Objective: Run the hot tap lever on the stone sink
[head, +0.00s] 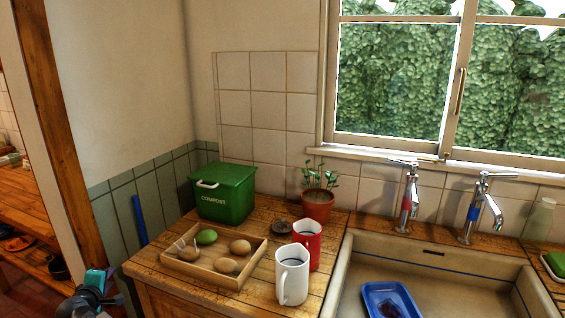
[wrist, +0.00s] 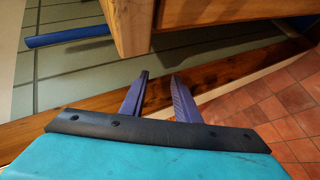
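Two chrome taps stand behind the stone sink (head: 346,262) in the head view. The left tap (head: 405,205) has a red band and a lever (head: 404,162) on top. The right tap (head: 473,213) has a blue band and its own lever (head: 496,175). No running water shows at either spout. My gripper (wrist: 160,77) is low by the wooden counter's left end, far from both taps. In the wrist view its two dark fingers are apart with nothing between them. In the head view only its teal body shows clearly at the bottom left.
The counter holds a green compost bin (head: 222,192), a wooden tray (head: 208,277) with potatoes, a white mug (head: 292,276), a red mug (head: 309,237) and a potted seedling (head: 317,204) left of the sink. A blue tray (head: 373,292) is in the sink. The window (head: 449,85) is above.

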